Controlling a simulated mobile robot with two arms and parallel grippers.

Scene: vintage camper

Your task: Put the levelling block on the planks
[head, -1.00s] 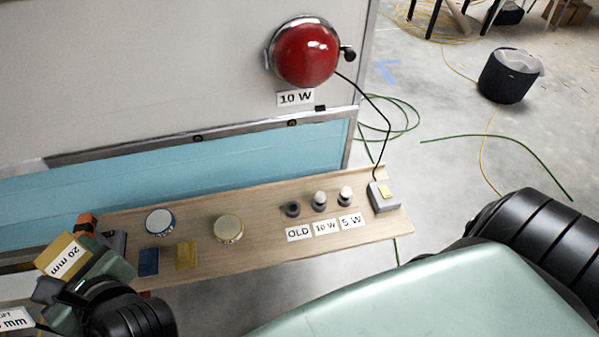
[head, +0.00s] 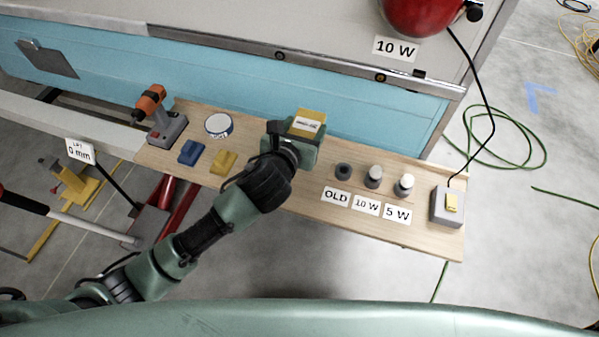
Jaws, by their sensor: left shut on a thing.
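My left gripper (head: 296,140) is shut on the levelling block (head: 308,119), a yellow block with a white label. The label is too small to read now. Gripper and block show over the middle of a long pale wooden bench board (head: 300,196); I cannot tell how high above it they are. The hand hides part of the board and most of the fingers. I cannot single out the planks for certain; yellow pieces (head: 75,185) lie low at the left, by a "0 mm" sign (head: 80,151). My right gripper is out of view.
The board carries an orange drill (head: 149,103), a round tin (head: 219,125), a blue pad (head: 190,152), a yellow pad (head: 224,163), small labelled parts (head: 373,176) and a grey switch box (head: 446,207). Red bars (head: 178,205) stand below left. The camper wall (head: 230,95) runs behind.

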